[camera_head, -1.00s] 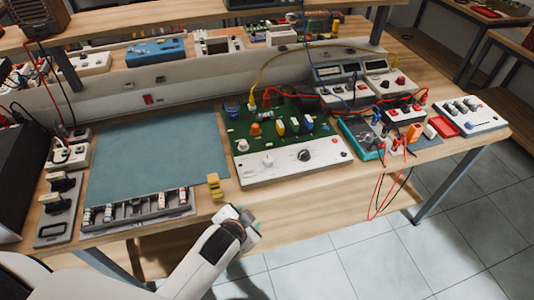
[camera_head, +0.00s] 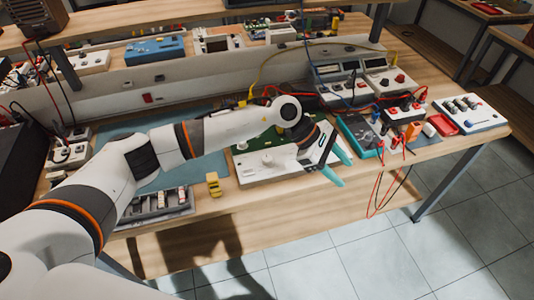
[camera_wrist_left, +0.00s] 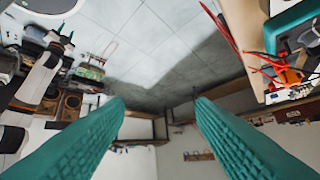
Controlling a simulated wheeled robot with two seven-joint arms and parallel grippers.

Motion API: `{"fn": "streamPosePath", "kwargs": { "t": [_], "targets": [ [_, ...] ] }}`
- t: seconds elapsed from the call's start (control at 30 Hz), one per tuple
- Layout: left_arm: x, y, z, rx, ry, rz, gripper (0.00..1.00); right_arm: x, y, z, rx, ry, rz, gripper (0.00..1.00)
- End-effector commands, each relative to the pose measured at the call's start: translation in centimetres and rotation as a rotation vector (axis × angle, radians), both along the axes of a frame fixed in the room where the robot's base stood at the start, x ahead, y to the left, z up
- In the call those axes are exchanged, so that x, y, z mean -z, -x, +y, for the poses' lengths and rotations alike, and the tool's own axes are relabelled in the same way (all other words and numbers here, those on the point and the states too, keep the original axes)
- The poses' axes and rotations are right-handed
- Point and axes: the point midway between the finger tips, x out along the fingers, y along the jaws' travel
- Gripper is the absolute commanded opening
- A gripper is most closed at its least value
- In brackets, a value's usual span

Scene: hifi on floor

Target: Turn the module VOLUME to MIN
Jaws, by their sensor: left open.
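The module with a white front panel (camera_head: 256,174) and a green board lies at the middle of the bench's front edge. My left arm covers most of its board and the right part of its panel, and the black knob seen earlier is hidden. I cannot read a VOLUME label. My left gripper (camera_head: 338,166) is open over the module's right end, its teal fingers pointing right and toward the front edge. In the left wrist view its two fingers (camera_wrist_left: 160,103) stand wide apart with nothing between them. My right gripper is not in view.
A teal meter (camera_head: 358,137) with red and black leads stands right of my gripper. A white knob box (camera_head: 470,113) is at the far right. A yellow block (camera_head: 213,184) and grey tray (camera_head: 158,206) lie left of the module. Floor is free in front.

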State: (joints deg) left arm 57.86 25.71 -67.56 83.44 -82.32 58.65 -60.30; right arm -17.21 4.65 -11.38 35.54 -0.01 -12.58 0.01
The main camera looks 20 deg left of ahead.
Motion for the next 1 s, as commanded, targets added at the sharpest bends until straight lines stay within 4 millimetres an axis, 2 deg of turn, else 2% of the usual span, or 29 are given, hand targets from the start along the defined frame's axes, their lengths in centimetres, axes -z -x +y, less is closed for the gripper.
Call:
{"fn": "streamPosePath", "kwargs": {
  "t": [0.03,0.1,0.2,0.33,0.47,0.57,1.0],
  "targets": [
    [0.3,-1.8,3.5,0.062,-0.174,-0.077,0.5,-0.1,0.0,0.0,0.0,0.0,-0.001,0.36],
    [0.6,-3.6,8.3,0.138,-0.39,-0.137,0.5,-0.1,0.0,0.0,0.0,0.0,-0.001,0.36],
    [-0.3,-5.4,14.0,0.205,-0.626,-0.174,0.5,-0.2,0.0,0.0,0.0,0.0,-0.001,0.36],
    [-1.7,-6.6,18.5,0.243,-0.798,-0.177,0.5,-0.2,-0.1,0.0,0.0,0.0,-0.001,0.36],
    [-1.6,-6.8,19.9,0.256,-0.85,-0.171,0.5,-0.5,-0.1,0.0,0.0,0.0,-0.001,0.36],
    [-0.3,-6.8,19.9,0.256,-0.851,-0.17,0.5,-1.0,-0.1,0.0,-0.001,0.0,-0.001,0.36],
    [7.9,-6.7,19.7,0.254,-0.846,-0.17,0.5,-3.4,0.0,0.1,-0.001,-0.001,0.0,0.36]
  ]
}}
